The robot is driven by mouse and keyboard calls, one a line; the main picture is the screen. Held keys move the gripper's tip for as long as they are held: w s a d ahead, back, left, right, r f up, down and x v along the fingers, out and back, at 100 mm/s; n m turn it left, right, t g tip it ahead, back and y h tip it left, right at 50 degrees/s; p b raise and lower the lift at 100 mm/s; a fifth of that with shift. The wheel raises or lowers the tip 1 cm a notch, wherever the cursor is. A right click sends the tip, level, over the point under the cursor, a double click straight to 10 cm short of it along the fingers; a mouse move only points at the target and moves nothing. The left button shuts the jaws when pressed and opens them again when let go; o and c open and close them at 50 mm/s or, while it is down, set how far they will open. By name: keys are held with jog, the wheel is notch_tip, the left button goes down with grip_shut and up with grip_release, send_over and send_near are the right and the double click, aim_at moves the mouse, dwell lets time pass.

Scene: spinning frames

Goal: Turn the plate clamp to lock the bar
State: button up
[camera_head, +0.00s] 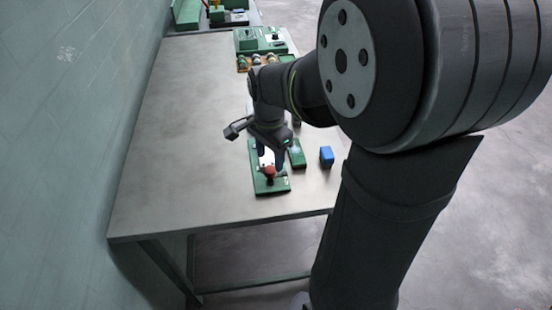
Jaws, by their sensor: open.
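A green fixture plate (272,187) lies flat near the front of the grey table. A red knob-like part (269,172) stands on it and looks like the clamp handle. A small white patch shows on the plate behind the knob. The bar cannot be made out for sure; my gripper hides part of the plate. My gripper (270,157) points down over the back half of the plate, just behind the red knob. Its fingers are apart. Whether they touch anything is too small to tell.
A green block (298,154) and a blue block (326,156) stand right of the plate. Green machines (260,40) and a tray of small parts (262,61) sit at the back. The left of the table (180,130) is clear, with a wall beyond.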

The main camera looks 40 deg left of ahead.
aim_at(270, 169)
jog(key=shift+f, duration=2.1)
jog(key=c, duration=1)
jog(key=shift+o, duration=0.2)
